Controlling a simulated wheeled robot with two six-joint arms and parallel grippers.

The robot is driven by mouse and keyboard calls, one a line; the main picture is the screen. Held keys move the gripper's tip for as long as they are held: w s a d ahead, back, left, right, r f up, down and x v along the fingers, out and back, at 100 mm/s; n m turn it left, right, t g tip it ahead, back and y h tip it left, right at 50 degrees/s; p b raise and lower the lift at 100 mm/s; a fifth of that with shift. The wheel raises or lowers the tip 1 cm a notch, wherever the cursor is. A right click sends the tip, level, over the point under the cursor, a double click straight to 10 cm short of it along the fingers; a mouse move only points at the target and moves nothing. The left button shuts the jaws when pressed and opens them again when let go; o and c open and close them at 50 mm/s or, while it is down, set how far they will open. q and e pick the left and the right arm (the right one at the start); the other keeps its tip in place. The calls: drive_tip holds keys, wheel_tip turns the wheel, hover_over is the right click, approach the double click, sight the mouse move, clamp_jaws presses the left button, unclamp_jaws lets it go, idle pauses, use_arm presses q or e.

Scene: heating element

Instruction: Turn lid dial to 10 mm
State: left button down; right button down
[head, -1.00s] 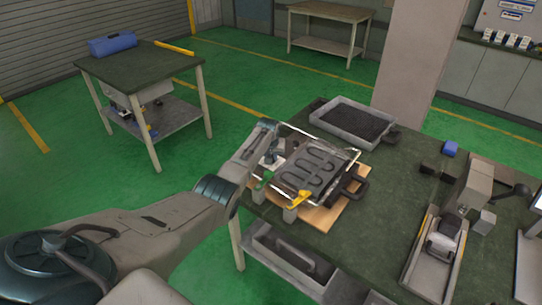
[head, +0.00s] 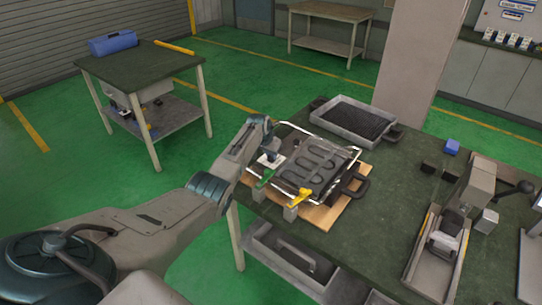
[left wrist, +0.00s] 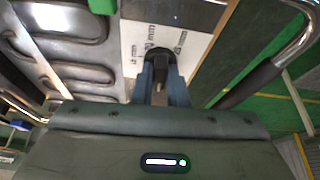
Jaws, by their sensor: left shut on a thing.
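The lid (head: 318,160) with its grey looped heating element lies on a wooden board on the green-topped bench. A white dial plate (head: 270,160) is at its left side. In the left wrist view, the black dial knob (left wrist: 158,58) stands on the white plate (left wrist: 133,42), with "mm" marks around it; the numbers are hard to read. My left gripper (left wrist: 162,82) is shut on the knob, its two blue fingers on either side. In the head view my left gripper (head: 269,148) reaches down onto the plate and hides the knob. My right gripper is out of view.
A yellow lever (head: 302,197) and a green lever (head: 264,178) sit on the lid's near edge. A metal rail frames the lid. A tray of black material (head: 354,120) stands behind, and a metal fixture (head: 440,245) stands to the right.

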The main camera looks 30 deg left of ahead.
use_arm(q)
drive_tip(key=m+b, duration=0.1)
drive_tip(key=m+h+b, duration=0.1)
drive_tip(key=m, duration=0.1)
drive_tip(key=m+b, duration=0.1)
drive_tip(key=b, duration=0.1)
drive_tip(key=shift+a+f+h, duration=0.15)
drive_tip(key=shift+f+h, duration=0.1)
drive_tip(key=shift+h, duration=0.05)
drive_tip(key=shift+r+m+g+h+b, duration=0.25)
drive_tip(key=shift+m+g+h+b, duration=0.2)
drive_tip(key=shift+m+b, duration=1.05)
drive_tip(key=c, duration=1.4)
unclamp_jaws()
drive_tip(key=shift+c, duration=0.2)
drive_tip(key=shift+a, duration=0.1)
